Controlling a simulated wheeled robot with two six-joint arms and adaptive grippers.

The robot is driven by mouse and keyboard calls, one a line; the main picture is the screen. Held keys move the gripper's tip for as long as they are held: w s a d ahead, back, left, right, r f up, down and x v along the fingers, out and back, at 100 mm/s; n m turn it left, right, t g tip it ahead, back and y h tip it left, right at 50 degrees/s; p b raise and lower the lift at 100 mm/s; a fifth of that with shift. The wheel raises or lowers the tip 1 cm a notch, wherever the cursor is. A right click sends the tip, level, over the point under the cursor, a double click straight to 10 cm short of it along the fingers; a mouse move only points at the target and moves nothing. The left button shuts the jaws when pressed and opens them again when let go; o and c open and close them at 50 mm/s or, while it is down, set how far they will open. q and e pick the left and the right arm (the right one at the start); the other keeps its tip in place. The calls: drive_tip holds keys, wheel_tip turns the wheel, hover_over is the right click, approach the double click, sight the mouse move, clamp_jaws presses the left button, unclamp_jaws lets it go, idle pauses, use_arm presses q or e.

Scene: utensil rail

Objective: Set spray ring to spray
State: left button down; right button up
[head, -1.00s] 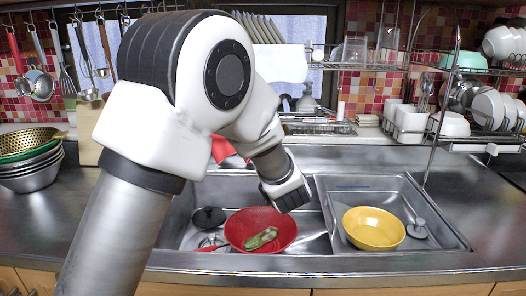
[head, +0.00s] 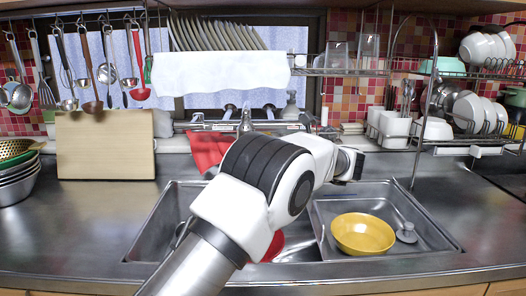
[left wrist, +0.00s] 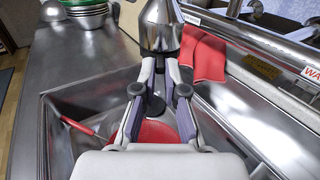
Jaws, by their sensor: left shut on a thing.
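In the left wrist view, the chrome spray head (left wrist: 161,22) of the tap hangs at the top middle. My left gripper (left wrist: 161,68) has its two fingertips at the lower end of this head, one on each side. It is shut on the spray ring there; the ring is mostly hidden between the fingers, and its setting cannot be read. In the head view, my left arm reaches over the sink and hides the gripper and spray head. My right gripper is in neither view.
A red bowl (left wrist: 155,134) lies in the left basin below the gripper. A yellow bowl (head: 362,231) sits in the right basin. A red cloth (left wrist: 203,55) hangs at the sink's back edge. A dish rack stands at the right; the left counter (head: 85,218) is mostly clear.

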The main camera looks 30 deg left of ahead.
use_arm(q)
drive_tip(key=shift+w+r+n+g, duration=0.1)
drive_tip(key=shift+w+n+g, duration=0.05)
drive_tip(key=shift+n+g, duration=0.3)
drive_tip(key=c, duration=1.2)
unclamp_jaws()
drive_tip(key=shift+c, duration=0.2)
drive_tip(key=d, duration=1.2)
drive_tip(key=shift+w, duration=0.25)
